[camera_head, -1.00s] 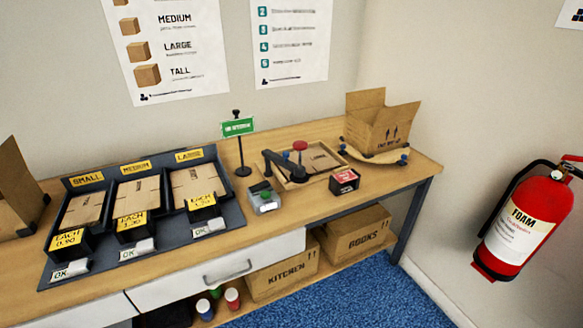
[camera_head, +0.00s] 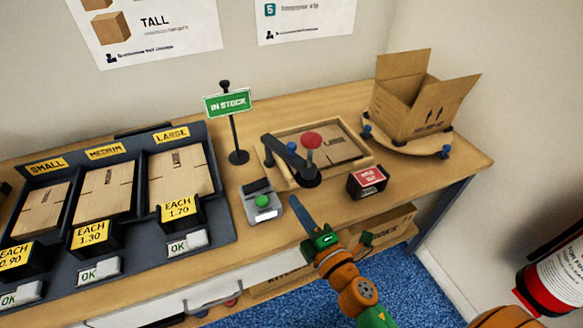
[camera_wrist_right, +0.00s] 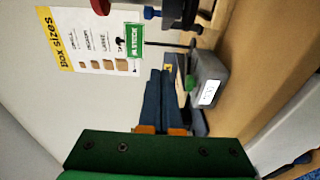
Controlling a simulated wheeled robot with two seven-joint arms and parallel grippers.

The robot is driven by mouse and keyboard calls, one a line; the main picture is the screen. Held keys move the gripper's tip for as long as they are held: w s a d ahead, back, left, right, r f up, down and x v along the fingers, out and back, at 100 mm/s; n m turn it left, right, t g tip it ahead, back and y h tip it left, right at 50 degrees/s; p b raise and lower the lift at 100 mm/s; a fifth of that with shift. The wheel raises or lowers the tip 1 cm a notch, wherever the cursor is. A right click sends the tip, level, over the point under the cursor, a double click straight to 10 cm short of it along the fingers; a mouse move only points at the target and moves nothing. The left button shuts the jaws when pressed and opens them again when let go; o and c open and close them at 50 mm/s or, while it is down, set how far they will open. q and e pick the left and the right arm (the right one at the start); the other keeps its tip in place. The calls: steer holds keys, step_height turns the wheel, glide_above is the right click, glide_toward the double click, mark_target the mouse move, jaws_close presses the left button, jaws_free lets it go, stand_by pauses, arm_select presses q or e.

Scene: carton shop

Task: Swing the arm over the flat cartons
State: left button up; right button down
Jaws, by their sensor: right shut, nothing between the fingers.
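The black swing arm (camera_head: 288,156) crosses the left part of a wooden tray (camera_head: 356,137). A flat carton (camera_head: 345,149) lies in the tray, mostly to the right of the arm. My right gripper (camera_head: 296,204) is shut and empty, in front of the tray and just right of the grey device with a green button (camera_head: 263,206). Its blue fingers (camera_wrist_right: 168,78) show together in the right wrist view. My left gripper is not in view.
A red-topped black box (camera_head: 366,182) stands right of my gripper. An open carton (camera_head: 418,105) sits on a round board at the right. A green IN STOCK sign (camera_head: 228,102) stands behind the device. Bins of flat cartons (camera_head: 180,172) fill the left.

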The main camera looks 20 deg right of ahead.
steer(key=w+d, duration=0.2)
steer(key=w, duration=0.9)
steer(key=shift+d+p, duration=0.3)
steer(key=shift+p, duration=0.05)
